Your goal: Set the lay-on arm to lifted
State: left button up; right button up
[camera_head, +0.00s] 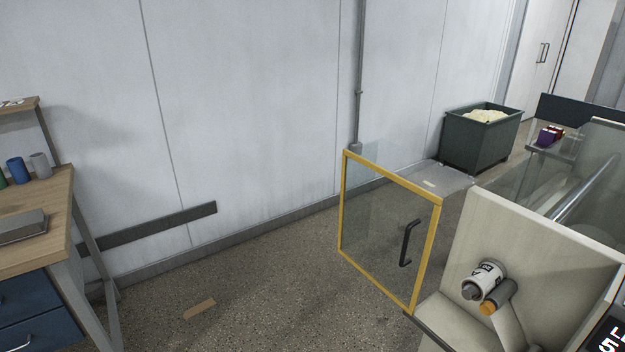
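At the lower right stands a pale machine panel (545,235). On its face is a white cylindrical part with black markings and a grey end (485,278). Behind the panel, a long shiny roller or bar (585,188) shows partly through clear guarding.
A yellow-framed clear guard door (390,230) with a black handle stands out from the machine over the floor. A dark bin (482,138) is at the back right. A workbench (35,215) is at the left. A cardboard piece (200,309) lies on otherwise open floor.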

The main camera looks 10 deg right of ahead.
aim_at(507, 288)
jog(key=z, duration=1.55)
